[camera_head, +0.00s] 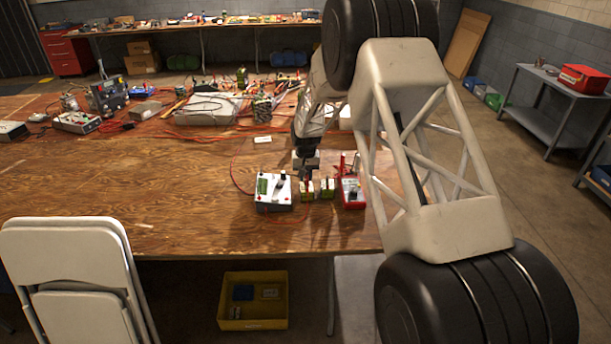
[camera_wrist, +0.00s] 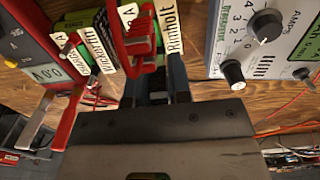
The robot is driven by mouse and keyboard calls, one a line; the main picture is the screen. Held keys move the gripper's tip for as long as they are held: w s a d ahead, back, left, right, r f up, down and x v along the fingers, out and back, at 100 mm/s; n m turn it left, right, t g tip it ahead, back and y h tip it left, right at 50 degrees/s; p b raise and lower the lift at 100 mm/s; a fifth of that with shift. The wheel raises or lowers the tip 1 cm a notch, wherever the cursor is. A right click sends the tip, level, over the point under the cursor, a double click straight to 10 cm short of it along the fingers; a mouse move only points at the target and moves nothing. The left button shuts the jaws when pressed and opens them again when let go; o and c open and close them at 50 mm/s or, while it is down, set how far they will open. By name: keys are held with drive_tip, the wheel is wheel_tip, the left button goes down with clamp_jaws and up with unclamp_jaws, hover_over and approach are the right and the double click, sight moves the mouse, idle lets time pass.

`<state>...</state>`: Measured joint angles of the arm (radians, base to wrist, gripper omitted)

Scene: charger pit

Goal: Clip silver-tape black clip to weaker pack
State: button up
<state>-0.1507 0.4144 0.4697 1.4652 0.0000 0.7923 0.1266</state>
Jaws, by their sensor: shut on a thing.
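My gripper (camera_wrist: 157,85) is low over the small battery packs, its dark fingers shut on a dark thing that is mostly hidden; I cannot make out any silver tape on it. My gripper also shows in the head view (camera_head: 306,163). One pack, labelled Rimvolt (camera_wrist: 173,30), is just beyond the fingers. A pack labelled Vickerton (camera_wrist: 95,45) is to its left. In the head view the two packs stand side by side, a left one (camera_head: 308,191) and a right one (camera_head: 327,188). A red clip-like piece (camera_wrist: 136,40) is at the Rimvolt pack, close to the fingers.
A white charger (camera_head: 270,205) with dials stands left of the packs. A red meter (camera_head: 351,197) stands right of them; its display (camera_wrist: 45,73) appears to read 0.0 V.

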drive_tip(key=o, duration=0.8)
drive_tip(key=shift+o, duration=1)
drive_tip(key=shift+r, duration=0.15)
drive_tip(key=shift+r, duration=3.6)
